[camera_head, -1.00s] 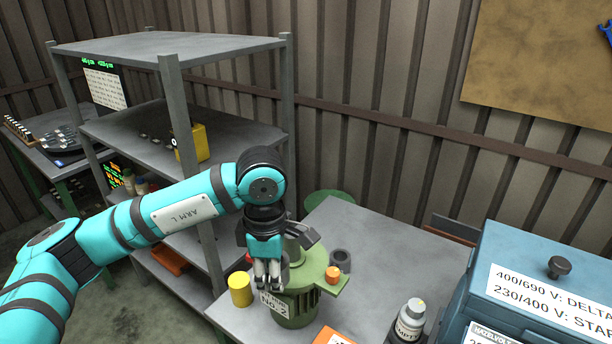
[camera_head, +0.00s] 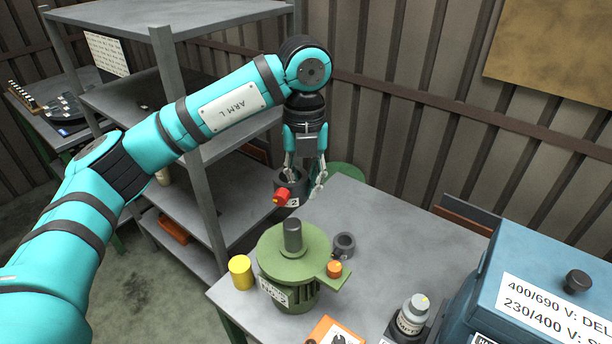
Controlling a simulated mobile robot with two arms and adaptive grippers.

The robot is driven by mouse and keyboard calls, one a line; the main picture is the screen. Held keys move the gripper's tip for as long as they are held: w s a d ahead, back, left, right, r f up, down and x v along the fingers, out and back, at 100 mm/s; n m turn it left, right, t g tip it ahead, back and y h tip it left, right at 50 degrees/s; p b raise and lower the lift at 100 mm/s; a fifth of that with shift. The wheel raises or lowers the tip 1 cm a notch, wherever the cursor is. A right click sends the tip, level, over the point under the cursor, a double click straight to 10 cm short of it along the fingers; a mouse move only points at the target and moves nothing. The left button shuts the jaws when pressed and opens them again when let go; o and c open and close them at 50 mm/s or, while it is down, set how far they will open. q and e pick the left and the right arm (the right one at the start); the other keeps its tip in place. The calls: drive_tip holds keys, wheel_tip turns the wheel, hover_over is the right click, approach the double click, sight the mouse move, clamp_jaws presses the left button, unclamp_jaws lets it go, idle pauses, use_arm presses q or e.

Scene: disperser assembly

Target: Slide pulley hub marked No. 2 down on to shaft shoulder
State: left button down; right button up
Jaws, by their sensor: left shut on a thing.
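My left gripper (camera_head: 305,178) hangs down over the bench and is shut on a dark pulley hub (camera_head: 289,187). The hub has a red knob on its side and a white label on which a "2" shows. The gripper holds it in the air, apart from the motor and above the shaft. The green motor (camera_head: 290,262) stands on the bench with its dark shaft (camera_head: 292,235) upright and bare. The shaft shoulder cannot be made out. My right gripper does not show.
A bottle (camera_head: 411,315), an orange card (camera_head: 336,332) and a blue box (camera_head: 540,280) are at the front and right.

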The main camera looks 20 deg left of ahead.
use_arm(q)
drive_tip(key=shift+s+r, duration=0.1)
drive_tip(key=shift+s, duration=0.05)
drive_tip(key=shift+f+b, duration=2.35)
drive_tip(key=shift+f, duration=0.6)
drive_tip(key=shift+b, duration=0.4)
drive_tip(key=shift+f+b, duration=0.85)
drive_tip(key=shift+f, duration=0.25)
drive_tip(key=shift+r, duration=0.15)
drive_tip(key=shift+r+p, duration=0.45)
drive_tip(key=shift+r, duration=0.25)
